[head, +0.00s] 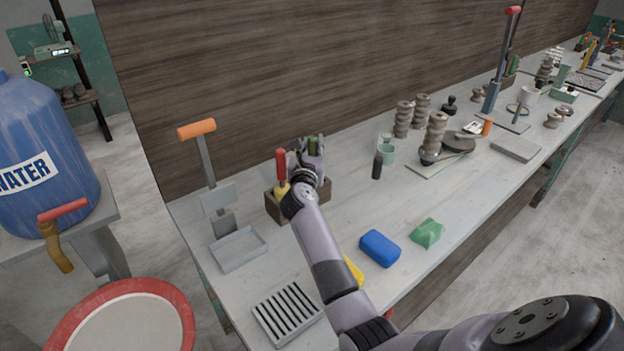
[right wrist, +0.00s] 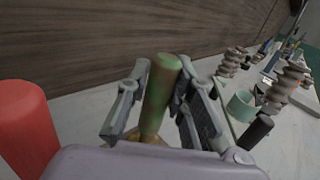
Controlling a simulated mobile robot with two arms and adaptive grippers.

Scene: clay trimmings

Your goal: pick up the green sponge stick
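The green sponge stick (right wrist: 163,88), a mottled green upright cylinder, stands between the two fingers of my right gripper (right wrist: 166,100) in the right wrist view. Slim gaps show beside the stick, so the gripper looks open around it. In the head view the green top (head: 313,146) shows between the fingers of the right gripper (head: 311,152), above a wooden holder box (head: 275,209). The gripper and forearm hide part of the box and the stick's lower end. My left gripper is not in view.
A red-handled tool (head: 281,163) stands close on the left in the box; its red handle (right wrist: 28,125) also fills the right wrist view's left edge. A dark cylinder (head: 377,167) and green cup (head: 386,149) stand to the right. A blue block (head: 380,248) lies nearer the front.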

